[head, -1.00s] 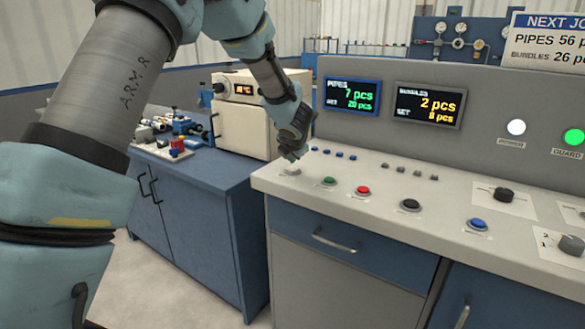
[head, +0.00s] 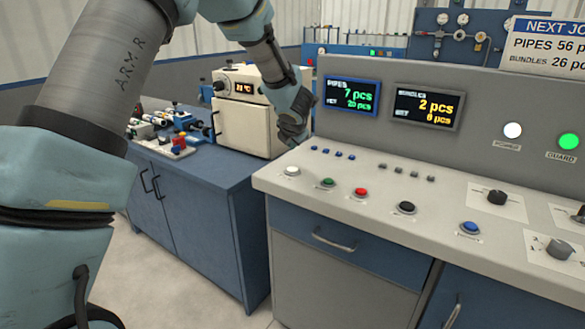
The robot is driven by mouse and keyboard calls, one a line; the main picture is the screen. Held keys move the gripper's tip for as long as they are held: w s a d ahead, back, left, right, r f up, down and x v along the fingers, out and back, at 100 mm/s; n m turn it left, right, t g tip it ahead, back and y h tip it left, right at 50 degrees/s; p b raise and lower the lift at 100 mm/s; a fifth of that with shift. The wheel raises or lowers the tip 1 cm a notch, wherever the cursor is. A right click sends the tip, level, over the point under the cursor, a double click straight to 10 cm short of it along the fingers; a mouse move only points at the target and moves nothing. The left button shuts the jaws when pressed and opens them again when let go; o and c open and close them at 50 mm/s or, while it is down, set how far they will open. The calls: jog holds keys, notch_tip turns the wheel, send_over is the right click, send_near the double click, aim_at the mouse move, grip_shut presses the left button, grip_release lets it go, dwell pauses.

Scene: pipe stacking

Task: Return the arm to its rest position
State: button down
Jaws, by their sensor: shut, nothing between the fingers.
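My arm reaches in from the left side of the head view and bends down at its far end. My gripper (head: 290,142) is shut and empty. It appears above the back left edge of the control panel (head: 330,208), apart from the buttons. A white button (head: 292,171) stands clear below it on the panel. The gripper's fingertips are small and dark in this view.
Green (head: 327,183), red (head: 360,193), black (head: 406,208) and blue (head: 470,228) buttons line the panel. Two displays (head: 351,96) stand behind. A white oven-like box (head: 246,110) and loose fittings (head: 172,140) rest on the blue cabinet (head: 200,190) at left.

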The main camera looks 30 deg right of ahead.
dwell(0.5)
jog(key=a+r+m+g, duration=0.2)
jog(key=a+m, duration=0.8)
jog(key=a, duration=0.8)
jog(key=s+a+f+m+g+y, duration=0.1)
jog(key=s+a+m+g, duration=0.1)
jog(key=s+a+m, duration=0.4)
jog(key=s+a+f+m+g+y, duration=0.1)
jog(key=s+a+m+g+y, duration=0.1)
jog(key=s+a+m, duration=0.5)
jog(key=s+a, duration=0.2)
jog(key=a, duration=0.4)
jog(key=s+a, duration=0.3)
jog(key=a, duration=0.4)
jog(key=shift+s+f+g+y, duration=0.3)
jog(key=shift+s+f+g, duration=0.05)
jog(key=shift+f+g, duration=0.05)
jog(key=c, duration=1.5)
grip_release()
